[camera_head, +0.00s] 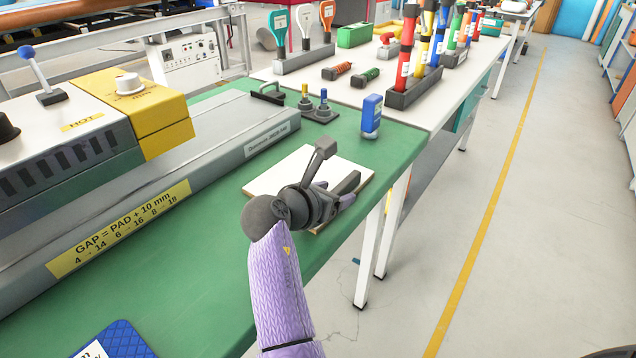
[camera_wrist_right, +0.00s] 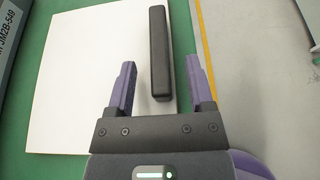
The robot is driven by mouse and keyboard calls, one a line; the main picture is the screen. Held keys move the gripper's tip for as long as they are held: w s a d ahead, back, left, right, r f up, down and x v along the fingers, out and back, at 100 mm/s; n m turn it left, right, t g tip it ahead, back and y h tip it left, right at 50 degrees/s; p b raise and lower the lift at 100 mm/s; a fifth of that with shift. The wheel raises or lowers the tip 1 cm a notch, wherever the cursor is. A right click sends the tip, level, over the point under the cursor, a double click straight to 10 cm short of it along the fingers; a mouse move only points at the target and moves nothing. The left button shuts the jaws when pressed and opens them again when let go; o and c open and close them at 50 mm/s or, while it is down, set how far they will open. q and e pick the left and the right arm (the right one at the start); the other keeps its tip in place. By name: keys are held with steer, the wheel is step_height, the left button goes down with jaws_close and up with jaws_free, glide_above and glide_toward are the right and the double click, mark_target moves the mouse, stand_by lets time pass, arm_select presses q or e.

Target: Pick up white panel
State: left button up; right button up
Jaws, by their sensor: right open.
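The white panel (camera_head: 285,170) lies flat on the green bench top, near its right edge. It also fills much of the left half of the right wrist view (camera_wrist_right: 75,85). A black bar (camera_wrist_right: 158,40) sits along the panel's right side; it looks like a handle, but I cannot tell how it is fixed. My right gripper (camera_head: 336,194) is over the panel's near right part. Its purple fingers are open, one on each side of the bar in the wrist view, with gaps on both sides. My right arm hides part of the panel. My left gripper is not in view.
A blue bottle-like object (camera_head: 371,117) stands just beyond the panel. A grey machine (camera_head: 215,140) with a yellow block (camera_head: 135,108) runs along the left. A blue pad (camera_head: 118,342) lies at the near end. Open floor (camera_head: 520,260) is to the right.

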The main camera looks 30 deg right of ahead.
jaws_close()
stand_by(0.3)
